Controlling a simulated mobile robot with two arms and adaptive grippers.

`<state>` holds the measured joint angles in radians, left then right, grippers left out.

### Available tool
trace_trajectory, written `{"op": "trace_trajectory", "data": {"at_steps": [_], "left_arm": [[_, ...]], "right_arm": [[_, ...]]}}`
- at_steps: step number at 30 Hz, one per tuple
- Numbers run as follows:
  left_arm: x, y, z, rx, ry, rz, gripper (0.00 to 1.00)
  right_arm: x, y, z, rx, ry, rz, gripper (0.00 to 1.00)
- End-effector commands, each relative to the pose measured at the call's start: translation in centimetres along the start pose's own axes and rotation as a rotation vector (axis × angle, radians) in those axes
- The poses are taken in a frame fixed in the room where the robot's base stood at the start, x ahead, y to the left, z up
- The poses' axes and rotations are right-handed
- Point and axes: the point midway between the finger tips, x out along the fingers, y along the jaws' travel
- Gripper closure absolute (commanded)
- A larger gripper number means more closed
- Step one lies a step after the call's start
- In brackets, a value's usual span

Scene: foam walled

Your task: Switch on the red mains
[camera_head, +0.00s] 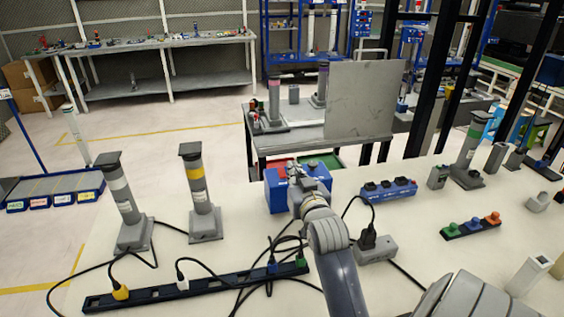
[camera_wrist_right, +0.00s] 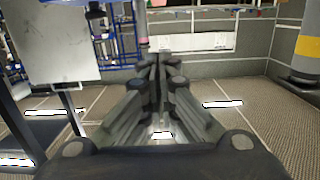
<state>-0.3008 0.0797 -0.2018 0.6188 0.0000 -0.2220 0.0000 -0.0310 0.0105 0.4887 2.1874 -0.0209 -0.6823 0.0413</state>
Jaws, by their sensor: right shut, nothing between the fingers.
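No switch that I can clearly tell as the red mains shows. A blue box (camera_head: 280,198) stands at the far edge of the white table (camera_head: 240,260), partly hidden behind my right gripper. My right gripper (camera_head: 295,172) is over this box, and I cannot tell whether it touches it. In the right wrist view its fingers (camera_wrist_right: 158,72) are together with nothing between them. A blue block with several black switches or sockets (camera_head: 388,190) lies to the right of the gripper. My left gripper is not in view.
A dark power strip (camera_head: 200,284) with coloured plugs and loose cables lies in front. A grey socket box (camera_head: 375,248) holds a black plug. Posts with a white band (camera_head: 122,200) and a yellow band (camera_head: 200,195) stand left. Coloured knobs on a strip (camera_head: 470,226) lie right.

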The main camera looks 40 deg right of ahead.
Motion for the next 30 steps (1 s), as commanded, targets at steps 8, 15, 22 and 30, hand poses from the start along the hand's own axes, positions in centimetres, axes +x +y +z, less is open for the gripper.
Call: {"op": "trace_trajectory", "data": {"at_steps": [8, 15, 22, 30], "left_arm": [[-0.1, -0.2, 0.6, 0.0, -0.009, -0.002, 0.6], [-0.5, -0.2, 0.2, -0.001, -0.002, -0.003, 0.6], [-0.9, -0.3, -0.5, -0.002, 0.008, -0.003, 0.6], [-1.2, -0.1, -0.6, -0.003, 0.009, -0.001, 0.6]], "right_arm": [[0.3, 0.0, 0.0, 0.0, 0.0, 0.0, 1.0], [3.2, 0.0, -0.1, 0.0, 0.0, 0.0, 1.0], [7.1, 0.0, -0.1, 0.0, 0.0, 0.0, 1.0], [10.4, 0.0, 1.3, -0.001, -0.007, 0.0, 1.0]]}}
